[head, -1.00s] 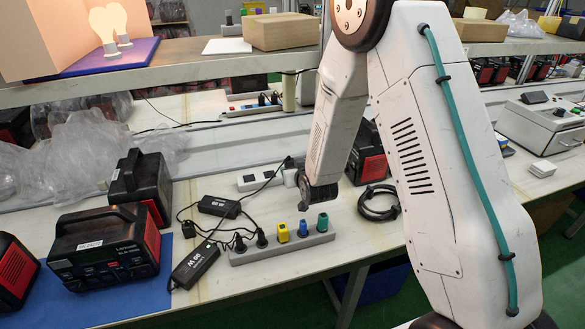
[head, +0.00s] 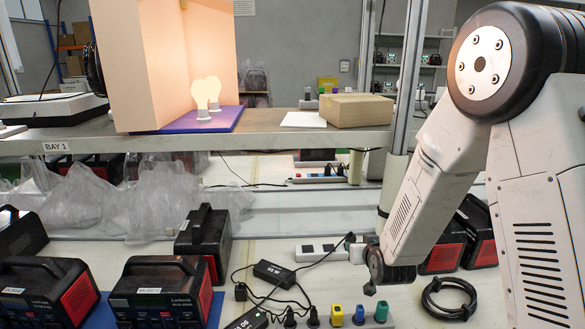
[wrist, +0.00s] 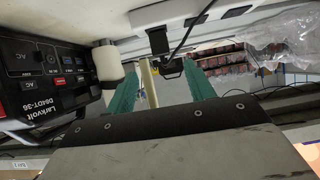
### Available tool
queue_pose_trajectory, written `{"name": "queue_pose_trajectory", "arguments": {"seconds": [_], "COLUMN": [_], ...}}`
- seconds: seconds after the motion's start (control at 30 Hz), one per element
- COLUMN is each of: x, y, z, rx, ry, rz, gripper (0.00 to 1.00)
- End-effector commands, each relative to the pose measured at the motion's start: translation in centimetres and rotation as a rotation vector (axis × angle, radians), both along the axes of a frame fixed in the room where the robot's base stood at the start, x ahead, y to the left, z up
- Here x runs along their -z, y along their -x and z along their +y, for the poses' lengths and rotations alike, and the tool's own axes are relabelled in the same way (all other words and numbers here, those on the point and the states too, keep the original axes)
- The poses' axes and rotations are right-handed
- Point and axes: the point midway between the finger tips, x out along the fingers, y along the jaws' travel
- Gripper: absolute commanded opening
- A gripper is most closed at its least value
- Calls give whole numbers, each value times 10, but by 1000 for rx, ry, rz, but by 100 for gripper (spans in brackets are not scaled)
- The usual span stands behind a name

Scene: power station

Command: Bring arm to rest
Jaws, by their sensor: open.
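My white arm (head: 440,185) reaches down over the bench from the right of the head view. Its dark wrist end (head: 378,268) is above the plug strip, close to the green plug (head: 381,312); my gripper's jaws cannot be made out there. In the wrist view my gripper (wrist: 160,85) shows two green fingers spread wide apart, with nothing held between them. A dark plug-like piece with a cable (wrist: 160,42) shows beyond the fingers; I cannot tell how far off it is.
Yellow (head: 337,314) and blue (head: 359,314) plugs stand left of the green one. Black power stations (head: 205,243) fill the left of the bench. A shelf (head: 270,140) with glowing bulbs (head: 203,95) and a cardboard box (head: 343,108) crosses above. A coiled black cable (head: 450,298) lies right.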

Motion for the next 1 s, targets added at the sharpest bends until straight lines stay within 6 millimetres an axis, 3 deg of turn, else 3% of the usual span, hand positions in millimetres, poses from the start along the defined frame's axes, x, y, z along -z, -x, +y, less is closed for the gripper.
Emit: {"name": "queue_pose_trajectory", "arguments": {"seconds": [0.03, 0.17, 0.37, 0.57, 0.7, 0.9, 1.0], "x": [-17, -54, -107, -152, -179, -205, -213], "y": [4, 27, 84, 163, 229, 322, 356], "z": [-1, -4, -8, -16, -20, -27, -29], "rx": [0, -6, -14, -16, -14, -7, -1], "ry": [-4, -10, -14, -9, -4, 6, 8], "rz": [23, 137, 327, 518, 651, 826, 888], "gripper": [54, 54, 54, 54, 54, 54, 54]}}
